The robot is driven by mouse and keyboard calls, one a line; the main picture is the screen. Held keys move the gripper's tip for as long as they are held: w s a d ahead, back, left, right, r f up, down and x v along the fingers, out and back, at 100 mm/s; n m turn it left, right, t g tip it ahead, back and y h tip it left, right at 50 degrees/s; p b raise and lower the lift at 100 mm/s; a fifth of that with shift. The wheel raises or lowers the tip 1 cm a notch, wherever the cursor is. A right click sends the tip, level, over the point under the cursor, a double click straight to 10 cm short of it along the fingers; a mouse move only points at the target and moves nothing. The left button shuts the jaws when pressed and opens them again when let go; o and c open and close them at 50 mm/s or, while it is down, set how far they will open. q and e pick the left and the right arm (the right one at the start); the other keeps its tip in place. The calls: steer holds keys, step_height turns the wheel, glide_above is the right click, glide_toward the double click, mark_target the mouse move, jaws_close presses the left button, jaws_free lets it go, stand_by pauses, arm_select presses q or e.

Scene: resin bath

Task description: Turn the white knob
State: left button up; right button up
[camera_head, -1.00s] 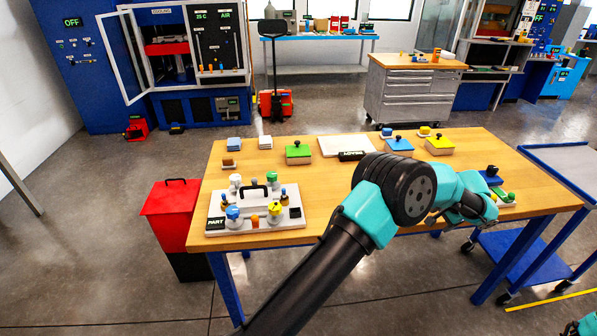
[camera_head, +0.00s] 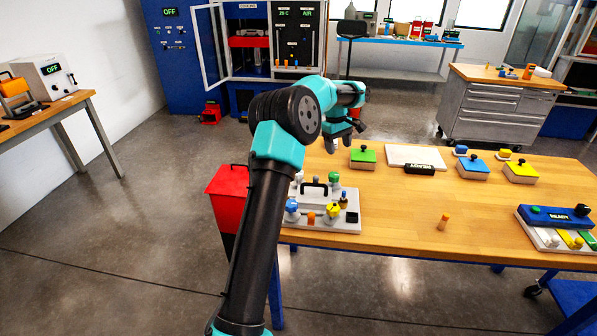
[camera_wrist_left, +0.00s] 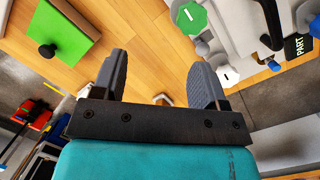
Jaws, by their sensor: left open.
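The white knob (camera_head: 298,177) stands on the light grey plate (camera_head: 330,221) at the table's left, partly behind my left arm. In the left wrist view the white knob (camera_wrist_left: 229,75) shows beside my right-hand finger, outside the gap between the fingers. A green knob (camera_wrist_left: 189,18) is near it on the plate. My left gripper (camera_head: 345,138) is open above the table behind the plate. Its spread fingers (camera_wrist_left: 160,68) have bare wood and a small whitish piece between them. My right gripper is not in view.
A black handle (camera_head: 314,187) and blue and yellow knobs stand close around on the plate. A green block (camera_head: 363,157) sits to the right. A red bin (camera_head: 227,183) is at the left.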

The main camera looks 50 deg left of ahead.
arm_select(q)
steer(key=s+a+r+n+h, duration=0.1)
steer(key=s+a+r+n, duration=0.2)
steer(key=s+a, duration=0.4)
steer(key=s+a+r+n+t+h, duration=0.1)
steer(key=s+a+r+n, duration=0.2)
steer(key=s+a, duration=0.3)
steer(key=shift+s+a+r+n, duration=0.4)
steer(key=shift+s+n, duration=0.2)
steer(key=shift+s, duration=0.55)
steer(key=shift+d, duration=0.1)
steer(key=x, duration=1.7)
steer(key=shift+w+d+f, duration=0.1)
steer(key=shift+w+f, duration=0.05)
steer(key=shift+w, duration=0.2)
steer(key=shift+c, duration=0.5)
steer(key=c, duration=0.8)
steer(key=shift+c, duration=0.2)
